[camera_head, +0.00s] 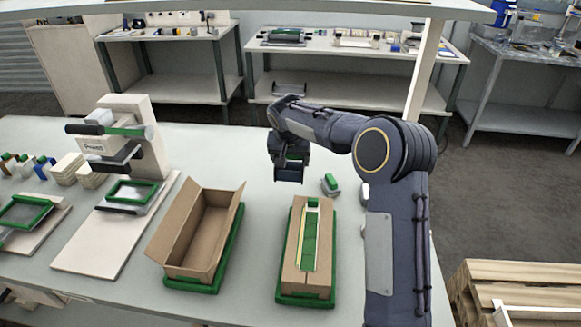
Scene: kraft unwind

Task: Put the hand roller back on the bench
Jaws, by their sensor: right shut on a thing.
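My right gripper (289,160) points down over the bench (230,150), behind the closed carton. It is shut on the hand roller (289,173), of which only a small dark part shows below the fingers; the fingers hide the rest. I cannot tell whether the roller touches the bench top. My left gripper is not in view.
A closed carton with a green strip (311,238) lies on a green tray, and an open carton (199,232) stands on another to its left. A small green and grey tool (331,185) stands right of the gripper. A white press (125,140) stands at the left. Bench top is clear between press and gripper.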

